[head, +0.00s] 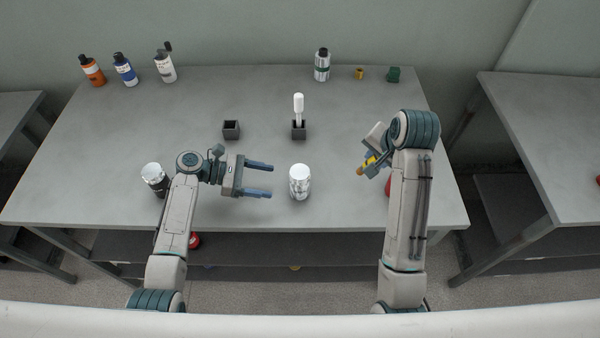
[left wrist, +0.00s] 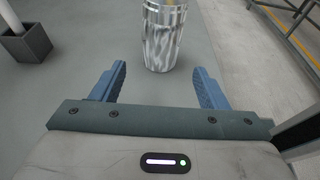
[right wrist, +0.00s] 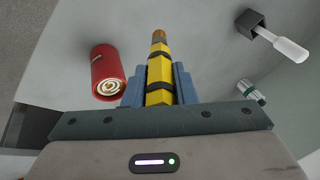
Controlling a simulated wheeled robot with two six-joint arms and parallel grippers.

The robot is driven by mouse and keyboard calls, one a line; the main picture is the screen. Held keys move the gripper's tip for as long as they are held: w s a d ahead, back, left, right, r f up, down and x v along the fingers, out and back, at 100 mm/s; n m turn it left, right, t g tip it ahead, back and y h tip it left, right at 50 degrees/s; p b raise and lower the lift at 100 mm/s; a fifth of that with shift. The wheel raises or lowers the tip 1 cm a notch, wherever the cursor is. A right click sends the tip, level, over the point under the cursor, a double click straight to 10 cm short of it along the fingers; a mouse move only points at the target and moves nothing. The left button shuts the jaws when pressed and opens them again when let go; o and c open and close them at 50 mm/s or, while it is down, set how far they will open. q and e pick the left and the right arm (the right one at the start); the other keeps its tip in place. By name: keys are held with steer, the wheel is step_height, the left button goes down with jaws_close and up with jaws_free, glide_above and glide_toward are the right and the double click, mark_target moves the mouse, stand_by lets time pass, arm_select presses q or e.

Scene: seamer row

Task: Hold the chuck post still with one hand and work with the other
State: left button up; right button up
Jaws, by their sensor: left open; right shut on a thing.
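A shiny silver-and-white mottled cylinder (head: 299,182), which looks like the chuck post, stands upright in the middle front of the table. My left gripper (head: 271,181) is open to its left, fingers pointing at it. In the left wrist view the post (left wrist: 162,40) is just beyond and between the fingertips, with nothing held. My right gripper (head: 369,164) is off to the right of the post, above the table. It is shut on a yellow tool with dark bands and a brownish tip (right wrist: 159,75). My right arm partly hides this tool in the head view.
A dark-and-white can (head: 155,179) stands by my left arm. Bottles line the back edge.

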mark_target(295, 186)
arm_select(q)
steer(key=b+x, duration=0.1)
steer(key=x, duration=0.1)
steer(key=b+x, duration=0.2)
steer(key=x, duration=0.1)
steer(key=shift+a+f, duration=0.1)
steer(key=shift+f, duration=0.1)
arm_select(e)
step_height(295, 186, down, 4)
steer(key=shift+s+r, duration=0.1)
steer(key=shift+r, duration=0.05)
arm_select(q)
steer(key=x, duration=0.3)
steer(key=shift+r, duration=0.25)
arm_select(e)
steer(key=shift+r, duration=0.35)
arm_select(q)
steer(key=shift+s+d+f+p, duration=0.15)
steer(key=shift+d+p, duration=0.15)
steer(key=shift+d, duration=0.3)
arm_select(e)
steer(key=shift+r, duration=0.15)
arm_select(q)
steer(key=shift+d+f, duration=0.1)
steer(key=shift+d, duration=0.05)
steer(key=c, duration=0.6)
steer(key=shift+c, duration=0.2)
